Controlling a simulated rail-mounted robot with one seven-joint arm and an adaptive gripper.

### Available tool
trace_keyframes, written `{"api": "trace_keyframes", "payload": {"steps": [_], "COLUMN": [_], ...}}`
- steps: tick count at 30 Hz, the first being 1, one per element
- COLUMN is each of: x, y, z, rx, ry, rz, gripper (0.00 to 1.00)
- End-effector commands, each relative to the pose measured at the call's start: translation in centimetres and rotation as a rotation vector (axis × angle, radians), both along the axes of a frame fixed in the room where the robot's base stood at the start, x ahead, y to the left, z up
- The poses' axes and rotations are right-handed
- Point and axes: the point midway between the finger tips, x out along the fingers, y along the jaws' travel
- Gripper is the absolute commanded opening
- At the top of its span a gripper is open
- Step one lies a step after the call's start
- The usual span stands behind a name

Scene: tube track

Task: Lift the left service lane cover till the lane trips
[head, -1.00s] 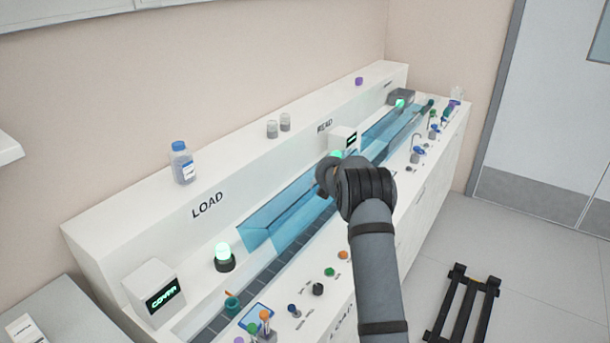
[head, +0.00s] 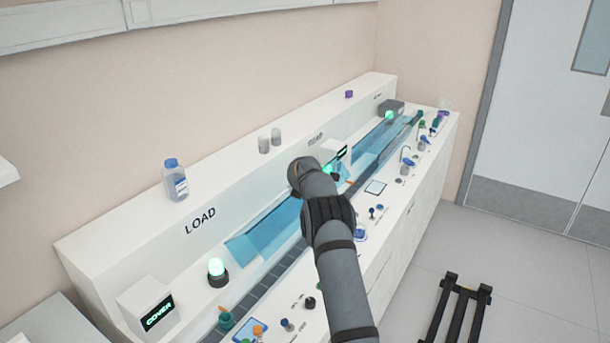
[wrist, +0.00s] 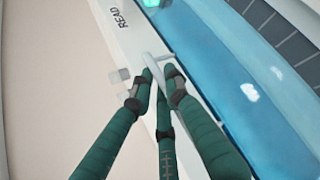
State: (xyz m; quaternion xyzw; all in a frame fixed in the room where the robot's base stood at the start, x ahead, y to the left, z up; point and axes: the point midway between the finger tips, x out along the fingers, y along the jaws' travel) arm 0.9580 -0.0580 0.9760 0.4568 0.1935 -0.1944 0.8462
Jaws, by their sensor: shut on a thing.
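The left lane cover (head: 265,230) is a clear blue panel over the dark lane below the LOAD lettering in the head view. Its far part is behind my arm. In the wrist view a blue cover (wrist: 225,90) runs down the right side, with a pale bar-like handle (wrist: 154,64) along its edge. My gripper (wrist: 155,85) has dark green fingers closed around this handle. In the head view the fingers are hidden behind my arm. A white box with a green COVER display (head: 159,313) stands at the lane's near end, beside a lit green lamp (head: 217,270).
A blue-capped bottle (head: 175,180) and two small jars (head: 270,142) stand on the back ledge. A second blue cover (head: 378,140) lies farther along. A black frame (head: 462,312) stands on the floor.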

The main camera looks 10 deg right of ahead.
Motion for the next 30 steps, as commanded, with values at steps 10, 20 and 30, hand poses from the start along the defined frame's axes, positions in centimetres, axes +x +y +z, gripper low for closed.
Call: {"api": "trace_keyframes", "payload": {"steps": [10,20,30], "x": [-0.06,-0.04,-0.74], "y": [-0.18,-0.08,0.10], "z": [-0.11,-0.06,0.53], "rx": [0.005,0.002,0.001], "ry": [0.002,0.001,0.000], "rz": [-0.005,-0.003,-0.002], "gripper": [0.24,0.35,0.35]}}
